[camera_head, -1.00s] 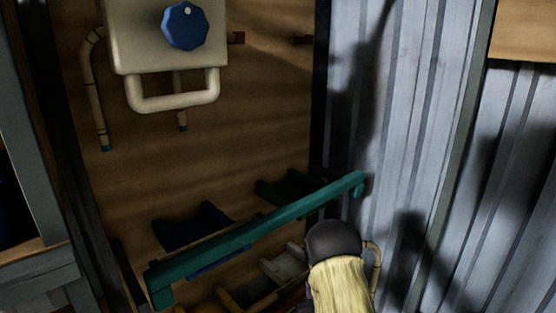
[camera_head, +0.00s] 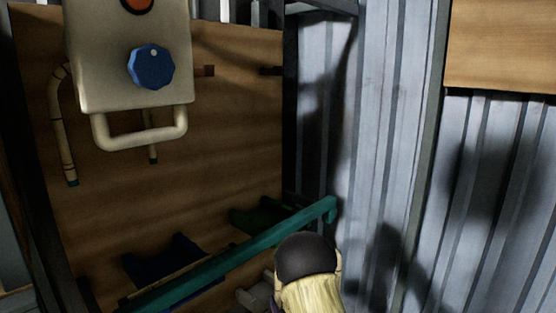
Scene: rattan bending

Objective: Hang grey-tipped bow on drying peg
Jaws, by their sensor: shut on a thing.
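The dark rounded end of my arm with my gripper (camera_head: 306,258) is at the bottom centre, below the right end of a green rail. The fingers are hidden behind it. A thin tan cane piece, part of a bow (camera_head: 339,262), shows just to its right; most of this bow is hidden, and I cannot see its tips. Another cane bow with green tips (camera_head: 64,140) hangs at the left.
A cream box (camera_head: 120,50) with a blue knob (camera_head: 151,66) and a bar handle partly covers the hanging bow. The green rail (camera_head: 240,250) slants across below, with dark holders (camera_head: 165,260) behind it. A corrugated metal wall (camera_head: 395,150) closes the right side.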

